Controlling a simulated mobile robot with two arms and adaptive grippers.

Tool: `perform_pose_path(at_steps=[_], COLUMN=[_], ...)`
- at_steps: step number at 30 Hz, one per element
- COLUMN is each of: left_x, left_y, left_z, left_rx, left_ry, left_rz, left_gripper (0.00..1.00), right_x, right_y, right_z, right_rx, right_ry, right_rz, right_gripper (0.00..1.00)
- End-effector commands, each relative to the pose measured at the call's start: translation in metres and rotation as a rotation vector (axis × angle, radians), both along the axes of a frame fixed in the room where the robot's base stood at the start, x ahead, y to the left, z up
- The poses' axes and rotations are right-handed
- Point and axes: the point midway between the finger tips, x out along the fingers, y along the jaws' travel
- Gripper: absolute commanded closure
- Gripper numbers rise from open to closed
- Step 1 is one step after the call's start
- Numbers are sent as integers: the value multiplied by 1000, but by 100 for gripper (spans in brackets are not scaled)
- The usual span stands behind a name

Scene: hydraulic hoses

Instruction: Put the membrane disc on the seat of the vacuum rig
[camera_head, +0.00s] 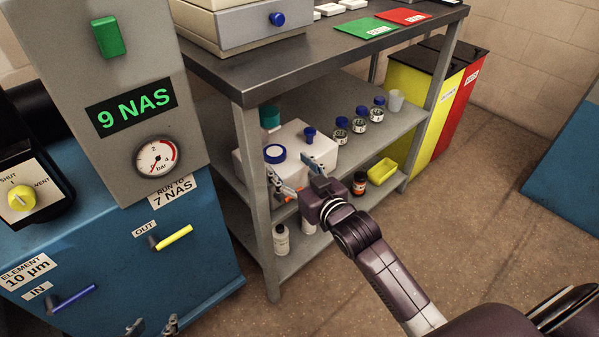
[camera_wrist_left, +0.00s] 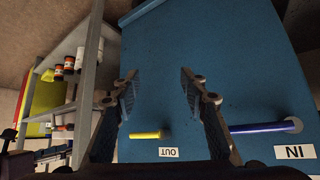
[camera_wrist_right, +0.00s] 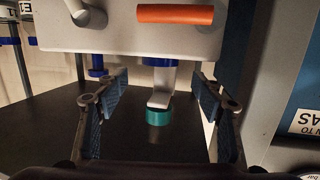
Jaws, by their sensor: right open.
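A white box-like unit (camera_head: 313,146), which looks like the vacuum rig, stands on the middle shelf of the bench. My left gripper (camera_wrist_left: 158,78) is open and empty before the blue cabinet (camera_wrist_left: 220,60).
The bench's top slab (camera_head: 300,62) overhangs the shelf, and a grey front leg (camera_head: 255,190) stands close left of my right gripper. The cabinet has yellow (camera_head: 175,237) and blue (camera_head: 72,298) rods.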

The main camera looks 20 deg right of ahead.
Motion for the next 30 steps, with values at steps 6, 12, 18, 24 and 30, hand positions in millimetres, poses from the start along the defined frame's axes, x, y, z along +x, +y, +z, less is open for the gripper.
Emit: perform_pose_path(at_steps=[6,12,18,24,30], left_x=[-36,-53,-57,-57,-56], left_y=[12,18,19,19,19], left_z=[-20,-29,-31,-31,-30], left_rx=[37,53,56,56,56], left_ry=[170,244,259,258,257], left_rz=[13,19,20,20,20], left_gripper=[60,60,60,60,60], right_x=[-32,-46,-83,-176,-259], right_y=[-5,-7,1,11,14], right_z=[5,6,-32,-95,-124], right_rx=[1,-1,-32,-104,-153], right_ry=[1,4,174,533,801], right_rz=[0,-1,-11,-12,4], right_gripper=[38,38,38,38,38])
